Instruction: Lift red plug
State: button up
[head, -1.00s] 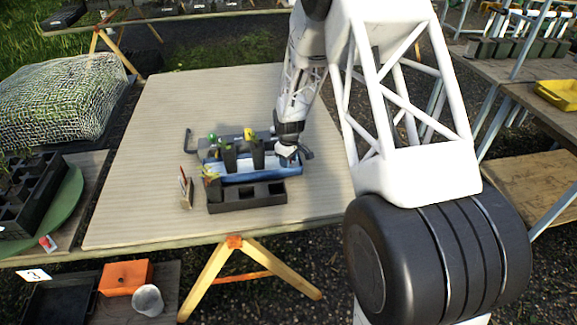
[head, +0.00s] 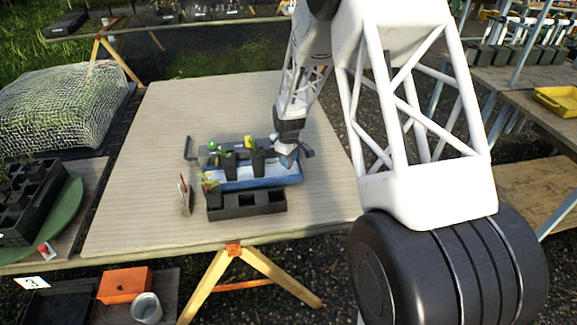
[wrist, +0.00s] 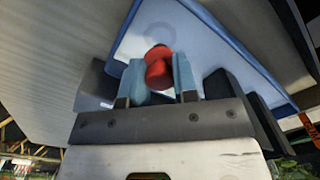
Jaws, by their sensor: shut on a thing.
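The red plug (wrist: 158,72) shows in the wrist view between the two blue fingers of my gripper (wrist: 160,80). The fingers are shut on it, and its rounded red end sticks out past them. Behind it is the pale floor of a blue-rimmed tray (wrist: 262,75); I cannot tell whether the plug touches it. In the head view my gripper (head: 287,158) is at the right end of the blue tray (head: 232,185), low over the table. The plug cannot be made out there.
Black pots with plants (head: 258,162) stand at the tray. A black three-cell planter (head: 246,204) lies in front of it, with a small upright card (head: 185,197) at its left. The table top (head: 135,165) is clear at the left and back.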

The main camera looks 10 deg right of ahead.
jog(key=shift+r, duration=2.95)
